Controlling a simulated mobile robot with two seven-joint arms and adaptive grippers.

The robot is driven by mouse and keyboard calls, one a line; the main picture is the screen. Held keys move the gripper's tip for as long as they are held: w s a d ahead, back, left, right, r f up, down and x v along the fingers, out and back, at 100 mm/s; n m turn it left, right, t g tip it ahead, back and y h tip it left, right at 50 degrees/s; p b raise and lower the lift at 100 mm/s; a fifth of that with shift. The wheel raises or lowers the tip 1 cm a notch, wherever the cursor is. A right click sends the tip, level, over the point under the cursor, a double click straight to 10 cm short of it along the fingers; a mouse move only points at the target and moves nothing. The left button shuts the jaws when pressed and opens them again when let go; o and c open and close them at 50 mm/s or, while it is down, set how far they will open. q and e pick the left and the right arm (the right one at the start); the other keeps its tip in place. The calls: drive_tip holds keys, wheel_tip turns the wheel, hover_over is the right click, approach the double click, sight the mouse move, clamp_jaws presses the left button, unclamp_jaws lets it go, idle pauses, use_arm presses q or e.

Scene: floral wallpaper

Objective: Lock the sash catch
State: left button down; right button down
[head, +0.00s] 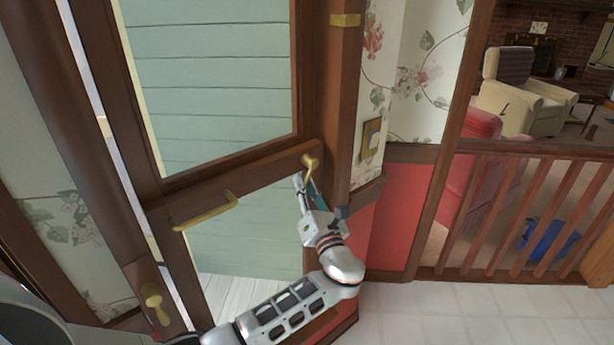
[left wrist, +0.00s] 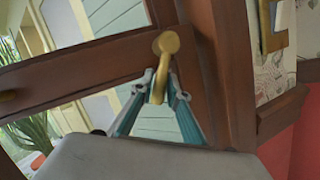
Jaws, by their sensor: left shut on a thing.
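The brass sash catch (head: 311,162) sits at the right end of the brown wooden rail (head: 255,168), close to the frame post. Its lever hangs downward from a round boss. My left gripper (head: 305,184) reaches up to it from below and is shut on the lever. In the left wrist view, the catch (left wrist: 166,44) is in the middle, with its lever between the two teal-sided fingers (left wrist: 160,86). The lever's lower end is partly covered by the fingers in the head view. My right gripper is not in view.
A brass pull handle (head: 203,212) is on the same rail to the left. A brass lever (head: 156,303) is on the brown wood at lower left. A gold-framed wall plate (head: 371,138) is right of the post. A slatted wooden barrier (head: 530,215) stands at right, above pale floor tiles (head: 480,312).

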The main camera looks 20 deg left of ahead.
use_arm(q)
drive_tip(key=shift+s+a+r+m+h, duration=0.15)
drive_tip(key=shift+s+m+h, duration=0.15)
drive_tip(key=shift+m, duration=0.5)
drive_tip(key=c, duration=1.9)
unclamp_jaws()
drive_tip(key=shift+v, duration=3.95)
